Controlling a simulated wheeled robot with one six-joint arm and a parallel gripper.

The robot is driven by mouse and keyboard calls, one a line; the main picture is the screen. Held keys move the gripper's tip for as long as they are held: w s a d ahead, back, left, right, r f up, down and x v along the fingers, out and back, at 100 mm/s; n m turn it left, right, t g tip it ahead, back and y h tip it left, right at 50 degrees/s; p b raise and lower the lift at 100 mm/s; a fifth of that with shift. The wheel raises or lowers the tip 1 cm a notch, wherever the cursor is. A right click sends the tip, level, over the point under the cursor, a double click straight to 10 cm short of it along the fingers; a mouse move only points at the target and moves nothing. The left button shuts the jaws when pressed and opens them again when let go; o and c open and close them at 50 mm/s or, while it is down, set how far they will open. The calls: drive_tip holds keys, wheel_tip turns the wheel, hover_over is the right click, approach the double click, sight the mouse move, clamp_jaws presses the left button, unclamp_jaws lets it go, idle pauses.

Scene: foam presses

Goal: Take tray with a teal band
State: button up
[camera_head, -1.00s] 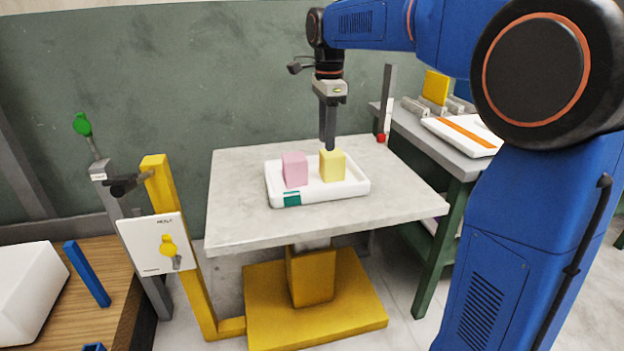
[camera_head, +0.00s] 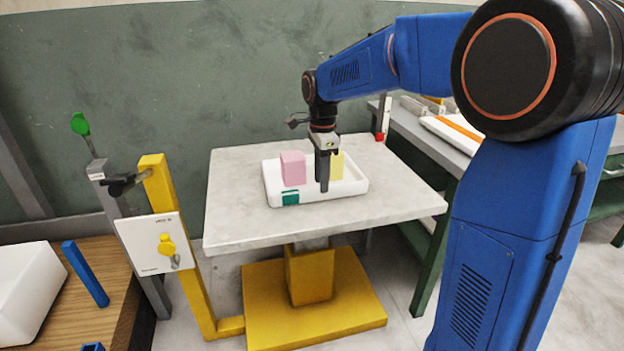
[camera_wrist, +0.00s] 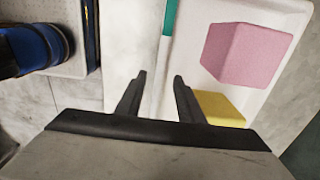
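The white tray with a teal band (camera_head: 345,191) sits on the press table, its teal band (camera_head: 291,198) on the front wall near the left corner. A pink foam block (camera_head: 293,168) and a yellow foam block (camera_head: 337,165) stand in it. My gripper (camera_head: 322,187) points down at the tray's front side and partly hides the yellow block. In the wrist view, my gripper (camera_wrist: 160,78) is open, its fingers apart on either side of the tray's near wall, with the teal band (camera_wrist: 170,17) beyond. I cannot tell whether either finger touches the wall.
The grey table top (camera_head: 240,220) is clear around the tray. A yellow post with a white panel (camera_head: 155,243) stands at its left. A side bench at right holds another white tray with an orange band (camera_head: 458,130). A wooden bench (camera_head: 75,300) is at lower left.

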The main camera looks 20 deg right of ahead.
drive_tip(key=shift+f, duration=1.25)
drive_tip(key=shift+c, duration=0.6)
clamp_jaws()
